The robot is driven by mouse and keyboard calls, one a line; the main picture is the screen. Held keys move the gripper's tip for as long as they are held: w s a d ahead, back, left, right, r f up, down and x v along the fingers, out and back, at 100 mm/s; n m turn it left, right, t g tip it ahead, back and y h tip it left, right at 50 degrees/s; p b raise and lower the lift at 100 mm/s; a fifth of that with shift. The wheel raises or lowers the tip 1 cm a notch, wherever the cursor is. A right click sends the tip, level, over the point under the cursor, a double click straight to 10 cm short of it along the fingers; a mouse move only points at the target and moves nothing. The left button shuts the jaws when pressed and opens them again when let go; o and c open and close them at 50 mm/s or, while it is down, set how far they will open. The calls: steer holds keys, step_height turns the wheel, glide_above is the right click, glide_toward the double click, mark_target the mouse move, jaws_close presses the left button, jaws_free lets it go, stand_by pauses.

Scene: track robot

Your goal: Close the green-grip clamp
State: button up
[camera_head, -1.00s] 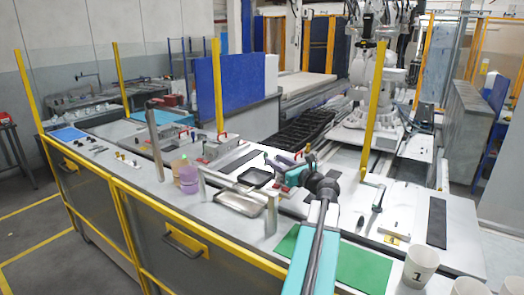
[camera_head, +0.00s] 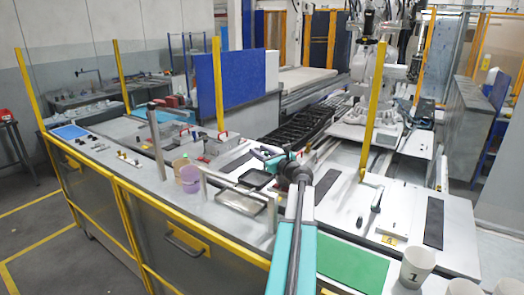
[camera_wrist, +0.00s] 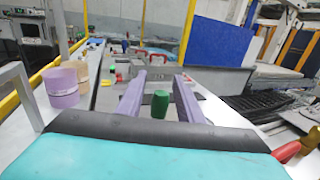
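The clamp's green grip (camera_wrist: 160,103) stands upright in the wrist view, between the two fingers of my gripper (camera_wrist: 160,80) as seen from behind. The fingers are apart, with visible gaps on both sides of the grip. I cannot tell how deep between them the grip is. The rest of this clamp is mostly hidden, and I cannot make out its lever position. In the head view my gripper (camera_head: 258,153) is over the bench, partly hidden by my own wrist, and I cannot pick out the green grip there.
A purple cup (camera_wrist: 62,87) and a tan cup (camera_wrist: 76,70) stand left of my gripper. Red-handled clamps (camera_head: 225,138) sit farther along the bench. A metal tray (camera_head: 242,202), a yellow post (camera_head: 376,110) and a green mat (camera_head: 340,262) are near my arm.

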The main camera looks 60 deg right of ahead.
jaws_close()
stand_by(0.3)
